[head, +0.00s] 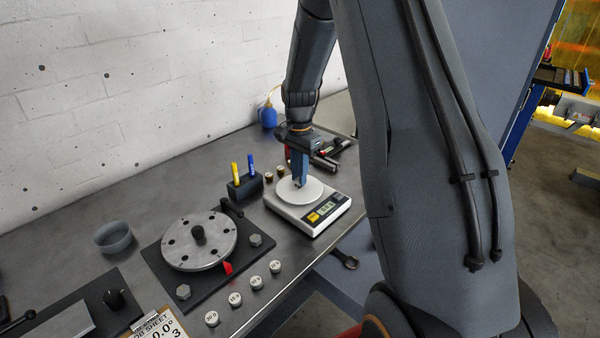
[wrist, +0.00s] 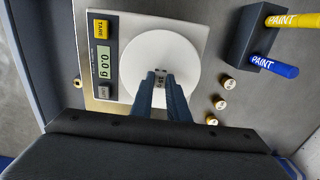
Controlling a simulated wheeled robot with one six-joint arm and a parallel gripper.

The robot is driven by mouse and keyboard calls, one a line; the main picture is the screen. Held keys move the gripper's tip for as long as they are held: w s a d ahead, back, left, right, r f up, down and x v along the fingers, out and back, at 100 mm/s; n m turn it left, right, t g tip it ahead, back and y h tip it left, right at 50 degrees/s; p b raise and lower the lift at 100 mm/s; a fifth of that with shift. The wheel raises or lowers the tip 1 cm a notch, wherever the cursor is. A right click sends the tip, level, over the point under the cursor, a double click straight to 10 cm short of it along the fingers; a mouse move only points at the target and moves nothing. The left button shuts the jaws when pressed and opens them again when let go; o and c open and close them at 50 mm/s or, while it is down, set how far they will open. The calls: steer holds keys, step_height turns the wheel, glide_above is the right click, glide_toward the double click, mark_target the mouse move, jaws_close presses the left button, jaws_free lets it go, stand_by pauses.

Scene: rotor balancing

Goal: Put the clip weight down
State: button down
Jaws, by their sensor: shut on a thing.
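My gripper (head: 299,184) points straight down over the round white pan of the scale (head: 285,213). In the wrist view my gripper (wrist: 161,80) is shut on the clip weight (wrist: 160,76), a small grey metal piece between the fingertips. The clip weight is over the middle of the pan (wrist: 163,50). The scale's display (wrist: 104,64) reads 0.0 g. I cannot tell whether the clip weight touches the pan. In the head view the fingers mostly hide it.
A dark holder (head: 244,187) with a yellow and a blue paint marker stands left of the scale. Small weights (wrist: 229,83) stand beside the scale. A rotor disc (head: 199,243), several white-topped weights (head: 235,299) and a grey bowl (head: 114,237) are further left.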

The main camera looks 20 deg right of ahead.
steer(key=shift+f, duration=0.25)
steer(key=c, duration=1.7)
jaws_free()
steer(key=shift+r, duration=0.1)
step_height(320, 180, up, 12)
steer(key=b, duration=0.4)
steer(key=s+a+f+n, duration=0.2)
steer(key=s+a+n, duration=0.2)
steer(key=s, duration=0.4)
steer(key=s+a+f+n, duration=0.3)
steer(key=s+a+n, duration=0.1)
steer(key=s, duration=0.3)
steer(key=s+a+f+n+t, duration=0.1)
steer(key=s+a+f+n, duration=0.2)
steer(key=s, duration=0.5)
steer(key=shift+s+a+n, duration=0.35)
steer(key=shift+a+n, duration=0.3)
steer(key=shift+n, duration=0.65)
